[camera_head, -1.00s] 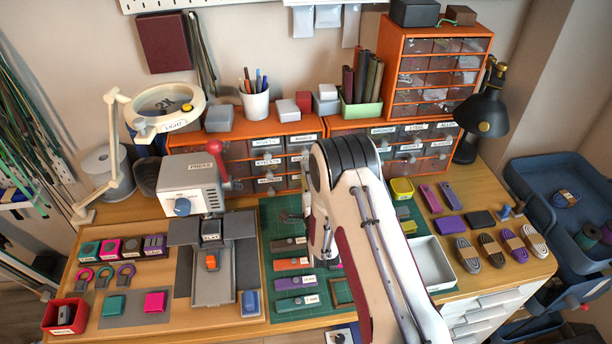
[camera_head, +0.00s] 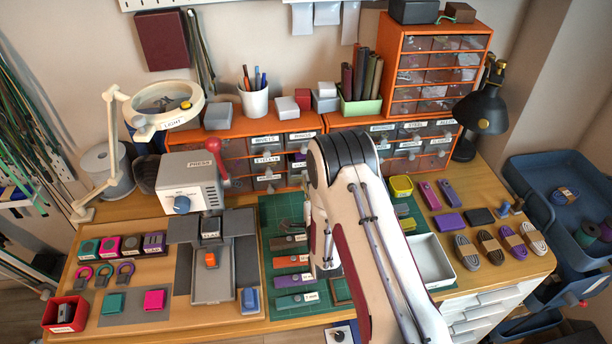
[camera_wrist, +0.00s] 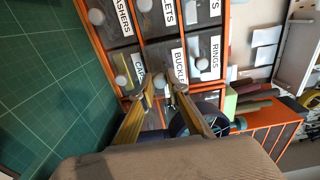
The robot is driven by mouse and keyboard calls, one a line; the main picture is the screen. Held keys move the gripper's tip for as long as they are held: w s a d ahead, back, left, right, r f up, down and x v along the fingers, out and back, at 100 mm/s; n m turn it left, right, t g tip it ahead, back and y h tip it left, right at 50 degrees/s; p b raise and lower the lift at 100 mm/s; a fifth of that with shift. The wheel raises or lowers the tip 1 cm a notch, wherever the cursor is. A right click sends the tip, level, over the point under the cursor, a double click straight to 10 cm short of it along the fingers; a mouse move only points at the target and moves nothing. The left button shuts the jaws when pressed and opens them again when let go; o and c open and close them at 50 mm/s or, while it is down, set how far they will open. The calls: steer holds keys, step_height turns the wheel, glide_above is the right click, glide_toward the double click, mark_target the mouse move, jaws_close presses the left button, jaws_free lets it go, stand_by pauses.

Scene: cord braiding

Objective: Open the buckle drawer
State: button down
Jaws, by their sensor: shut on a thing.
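The buckle drawer (camera_wrist: 178,60) is a dark drawer front labelled BUCKLE in the orange-framed cabinet, seen sideways in the wrist view. My gripper (camera_wrist: 163,88) has its two yellow fingers reaching up to this drawer, with the tips on either side of its small pale knob, closed on it. The fingertips partly cover the knob. I cannot tell whether the drawer front stands out from its neighbours. In the head view my white arm hides the gripper and this drawer.
Neighbouring drawers with round knobs (camera_wrist: 202,63) sit close to the fingers. The green cutting mat (camera_wrist: 45,80) lies in front of the cabinet. In the head view, a press (camera_head: 190,185) stands left of the arm and a white tray (camera_head: 430,262) lies right of it.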

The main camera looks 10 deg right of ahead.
steer(key=s, duration=0.7)
steer(key=shift+s, duration=0.4)
steer(key=c, duration=2)
jaws_free()
steer(key=shift+a, duration=0.1)
steer(key=shift+o, duration=0.2)
steer(key=shift+r, duration=0.15)
